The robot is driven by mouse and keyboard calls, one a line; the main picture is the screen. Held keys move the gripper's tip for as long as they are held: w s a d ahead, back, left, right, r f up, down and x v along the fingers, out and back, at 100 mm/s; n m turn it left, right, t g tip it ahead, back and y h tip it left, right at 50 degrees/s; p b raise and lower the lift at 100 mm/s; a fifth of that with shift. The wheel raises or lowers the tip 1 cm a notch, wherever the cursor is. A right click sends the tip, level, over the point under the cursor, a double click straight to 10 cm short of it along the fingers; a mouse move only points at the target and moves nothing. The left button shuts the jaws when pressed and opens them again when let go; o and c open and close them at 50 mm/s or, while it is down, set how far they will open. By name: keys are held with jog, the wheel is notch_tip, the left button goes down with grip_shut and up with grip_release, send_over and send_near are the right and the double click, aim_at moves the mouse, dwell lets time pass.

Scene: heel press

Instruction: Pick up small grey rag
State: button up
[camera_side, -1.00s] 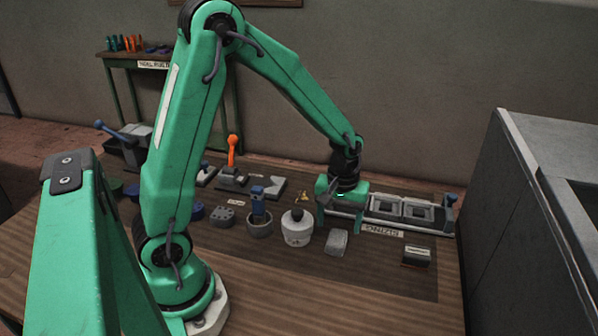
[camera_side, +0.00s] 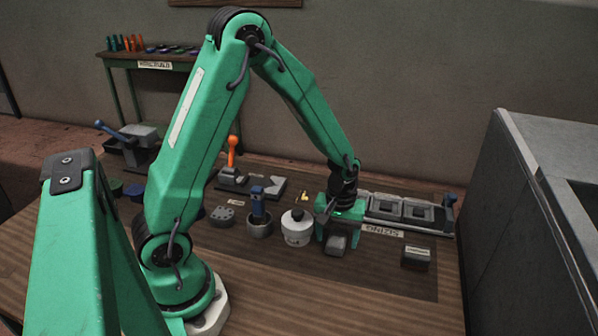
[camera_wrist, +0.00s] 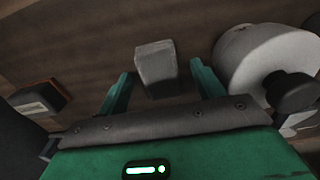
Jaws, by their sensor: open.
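The small grey rag (camera_side: 336,243) lies on the dark mat, a pale grey folded block. My gripper (camera_side: 338,232) is above and just behind it in the side view, pointing down, and covers part of it. In the wrist view the rag (camera_wrist: 156,66) shows whole, just beyond and between the two green fingertips (camera_wrist: 162,82). The fingers are open, one on each side of it, with nothing held. Whether a finger touches the rag I cannot tell.
A white round pot with a dark knob (camera_side: 297,228) stands close left of my gripper; in the wrist view the pot (camera_wrist: 262,58) is near the right finger. A dark block (camera_side: 416,257) lies to the right. A grey tray rack (camera_side: 402,208) stands behind. The mat's front is clear.

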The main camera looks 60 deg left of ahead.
aim_at(338, 240)
jog(key=shift+c, duration=0.5)
jog(key=c, duration=1)
jog(key=shift+o, duration=0.2)
jog(key=shift+r, duration=0.1)
jog(key=shift+r, duration=0.7)
jog(key=r, duration=0.3)
jog(key=shift+s+d, duration=0.15)
jog(key=shift+d, duration=0.25)
jog(key=s+d+r, duration=0.5)
jog(key=d+r, duration=0.1)
jog(key=d, duration=0.3)
jog(key=shift+d+r, duration=0.2)
jog(key=shift+d, duration=0.05)
jog(key=shift+s, duration=0.1)
